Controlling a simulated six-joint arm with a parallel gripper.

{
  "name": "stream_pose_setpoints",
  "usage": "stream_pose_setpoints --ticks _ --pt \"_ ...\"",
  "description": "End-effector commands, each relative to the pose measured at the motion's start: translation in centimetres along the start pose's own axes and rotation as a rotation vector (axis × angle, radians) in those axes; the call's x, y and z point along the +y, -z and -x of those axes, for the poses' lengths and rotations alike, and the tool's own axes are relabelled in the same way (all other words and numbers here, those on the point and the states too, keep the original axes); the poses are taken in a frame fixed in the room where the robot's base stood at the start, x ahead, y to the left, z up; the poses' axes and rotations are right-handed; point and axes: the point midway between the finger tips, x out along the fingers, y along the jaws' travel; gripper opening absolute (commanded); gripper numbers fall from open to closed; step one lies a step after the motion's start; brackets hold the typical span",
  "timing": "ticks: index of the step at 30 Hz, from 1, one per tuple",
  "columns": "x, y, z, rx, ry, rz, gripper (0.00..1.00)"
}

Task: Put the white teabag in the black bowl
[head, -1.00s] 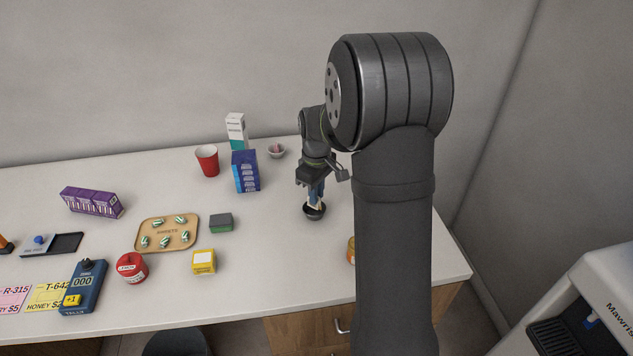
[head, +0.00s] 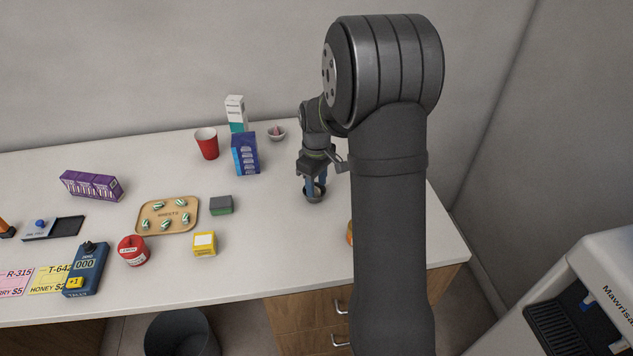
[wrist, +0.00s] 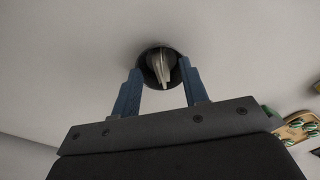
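The black bowl (head: 314,198) stands on the white counter, directly below my gripper (head: 315,187). In the wrist view the white teabag (wrist: 160,67) sits inside the dark round bowl (wrist: 147,76), with its pale sheets on edge. My gripper's two blue fingers (wrist: 160,76) are spread, one on each side of the bowl's opening in this view. Gaps show between the fingers and the teabag. The fingers and arm hide part of the bowl in the head view.
A green-grey sponge (head: 221,205) and a wooden tray of sweets (head: 148,213) lie to the left. A blue box (head: 245,154), red cup (head: 207,144) and small grey bowl (head: 276,135) stand behind. A yellow box (head: 204,244) is at front left.

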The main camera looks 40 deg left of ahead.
Motion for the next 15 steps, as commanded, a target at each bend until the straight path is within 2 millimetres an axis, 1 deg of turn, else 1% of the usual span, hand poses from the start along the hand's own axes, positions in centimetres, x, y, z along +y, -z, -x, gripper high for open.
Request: stream_pose_setpoints --ticks 12,15 --pt "0.01 0.01 0.02 0.000 0.000 0.000 0.41" --pt "0.03 0.03 0.41 0.001 -0.001 0.000 0.41"
